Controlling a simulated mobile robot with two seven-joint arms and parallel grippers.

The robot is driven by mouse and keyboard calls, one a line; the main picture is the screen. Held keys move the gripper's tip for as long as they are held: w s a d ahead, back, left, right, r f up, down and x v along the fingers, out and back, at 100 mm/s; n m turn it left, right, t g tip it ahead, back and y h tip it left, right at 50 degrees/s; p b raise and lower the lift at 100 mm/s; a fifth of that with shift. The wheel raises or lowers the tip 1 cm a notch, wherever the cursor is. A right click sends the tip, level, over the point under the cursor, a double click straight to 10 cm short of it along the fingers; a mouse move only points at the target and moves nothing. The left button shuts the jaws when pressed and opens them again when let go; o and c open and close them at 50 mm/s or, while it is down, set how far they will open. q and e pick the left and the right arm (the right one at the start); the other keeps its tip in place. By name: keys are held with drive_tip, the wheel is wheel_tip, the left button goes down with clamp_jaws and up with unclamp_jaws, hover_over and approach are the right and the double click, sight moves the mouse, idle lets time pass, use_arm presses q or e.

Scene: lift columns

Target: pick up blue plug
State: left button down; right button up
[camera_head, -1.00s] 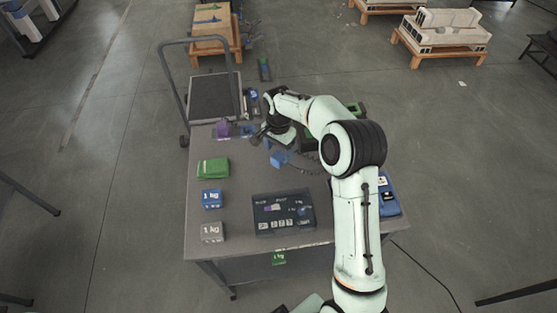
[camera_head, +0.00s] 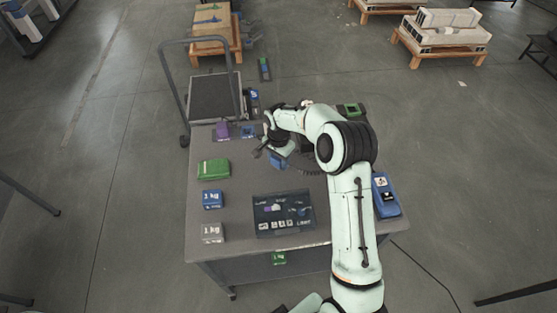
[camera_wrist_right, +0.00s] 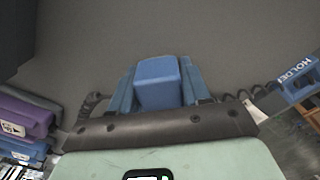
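The blue plug (camera_head: 278,161) is on the table, just below my right gripper (camera_head: 268,151) in the head view. In the right wrist view the blue plug (camera_wrist_right: 158,82) shows as a blue block in the middle, straight ahead of the gripper's grey front edge. Darker blue parts flank it closely on both sides. My left gripper is not in view.
On the grey table (camera_head: 235,240) are a green pack (camera_head: 213,169), a blue weight (camera_head: 212,199), a grey weight (camera_head: 213,233), a dark panel (camera_head: 283,213), a purple item (camera_head: 222,130) and a blue device (camera_head: 386,196). A cart (camera_head: 214,97) stands beyond.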

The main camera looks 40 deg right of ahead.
drive_tip(key=shift+c, duration=0.5)
drive_tip(key=shift+r, duration=0.1)
